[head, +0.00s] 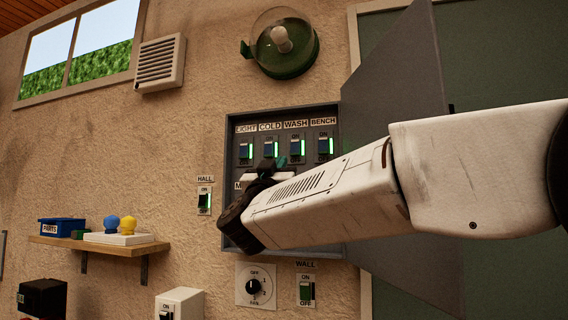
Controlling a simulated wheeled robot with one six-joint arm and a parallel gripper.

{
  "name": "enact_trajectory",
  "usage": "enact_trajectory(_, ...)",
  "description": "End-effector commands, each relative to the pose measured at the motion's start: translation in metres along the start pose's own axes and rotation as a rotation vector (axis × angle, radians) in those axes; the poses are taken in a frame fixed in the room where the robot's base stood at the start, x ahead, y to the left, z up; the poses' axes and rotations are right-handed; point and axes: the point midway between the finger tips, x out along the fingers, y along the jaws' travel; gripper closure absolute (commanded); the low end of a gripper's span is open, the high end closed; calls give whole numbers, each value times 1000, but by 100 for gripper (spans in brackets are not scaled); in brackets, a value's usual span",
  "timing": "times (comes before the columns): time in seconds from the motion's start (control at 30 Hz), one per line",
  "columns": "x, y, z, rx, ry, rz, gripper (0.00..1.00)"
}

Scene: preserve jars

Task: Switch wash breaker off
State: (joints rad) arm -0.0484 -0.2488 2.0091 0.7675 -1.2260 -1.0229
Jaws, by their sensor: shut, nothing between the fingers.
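The wash breaker (297,148) is the third switch from the left in the upper row of the open breaker panel (232,128), under the WASH label. My gripper (275,165) is shut and empty in front of the panel, just below the cold and wash breakers. Whether it touches anything is not clear. My arm and gripper hide most of the panel's lower part.
The light (244,151), cold (269,149) and bench (324,146) breakers flank the wash breaker, also with green strips. The grey panel door (395,75) stands open at right. A hall switch (204,201), rotary dial (254,287) and wall switch (306,291) are nearby.

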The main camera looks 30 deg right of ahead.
Motion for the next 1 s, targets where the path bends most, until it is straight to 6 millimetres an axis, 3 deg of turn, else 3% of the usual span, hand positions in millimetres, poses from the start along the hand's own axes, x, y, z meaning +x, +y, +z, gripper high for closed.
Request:
enact_trajectory(0.4, 87, 0, 1, -1, 0, 1, 100)
enact_trajectory(0.6, 105, 0, 22, -2, -1, 0, 100)
enact_trajectory(1.0, 111, 0, 28, 0, 0, -1, 100)
